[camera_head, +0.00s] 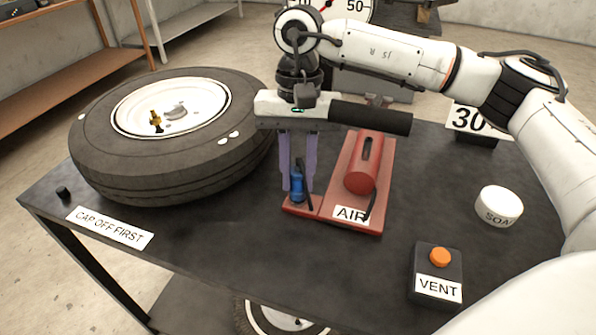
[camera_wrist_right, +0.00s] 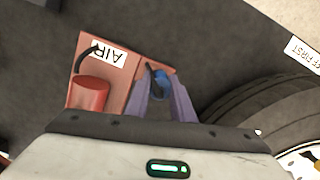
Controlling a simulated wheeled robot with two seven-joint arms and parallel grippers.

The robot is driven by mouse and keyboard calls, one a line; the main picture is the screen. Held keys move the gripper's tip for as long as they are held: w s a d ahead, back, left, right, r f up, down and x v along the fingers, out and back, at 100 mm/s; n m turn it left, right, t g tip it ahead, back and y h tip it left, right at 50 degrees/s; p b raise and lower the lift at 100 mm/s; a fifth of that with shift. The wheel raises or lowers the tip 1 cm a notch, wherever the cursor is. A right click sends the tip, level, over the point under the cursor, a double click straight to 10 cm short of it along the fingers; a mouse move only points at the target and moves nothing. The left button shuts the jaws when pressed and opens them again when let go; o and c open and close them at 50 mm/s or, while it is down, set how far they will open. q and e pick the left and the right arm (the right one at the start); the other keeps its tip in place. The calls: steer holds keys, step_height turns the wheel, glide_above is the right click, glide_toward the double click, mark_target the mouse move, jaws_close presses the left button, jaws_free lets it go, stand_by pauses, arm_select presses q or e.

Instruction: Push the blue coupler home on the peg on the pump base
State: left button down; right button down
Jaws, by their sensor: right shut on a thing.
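The blue coupler (camera_head: 297,186) is upright at the front left of the red pump base (camera_head: 333,218). My right gripper (camera_head: 298,185) points straight down from above, with its purple fingers shut on the coupler. In the right wrist view the coupler (camera_wrist_right: 159,82) shows between the fingertips of the right gripper (camera_wrist_right: 160,90), over the red base (camera_wrist_right: 118,68). A black hose runs by the coupler. The peg is hidden, so I cannot tell how far the coupler sits on it. My left gripper is not in view.
A large tyre (camera_head: 170,175) lies on the dark table left of the pump. The red pump cylinder (camera_head: 361,178) stands right of the gripper. The front middle table is clear.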

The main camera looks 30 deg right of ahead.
steer(key=shift+f, duration=0.2)
steer(key=c, duration=1.5)
jaws_free()
steer(key=shift+o, duration=0.2)
steer(key=shift+r, duration=0.15)
steer(key=shift+r+p, duration=2.1)
steer(key=shift+r, duration=1.35)
steer(key=shift+f, duration=0.1)
step_height(320, 180, down, 7)
steer(key=b, duration=0.4)
steer(key=shift+f+b, duration=0.15)
steer(key=shift+b, duration=0.15)
steer(key=shift+r+p, duration=0.3)
steer(key=shift+r, duration=0.1)
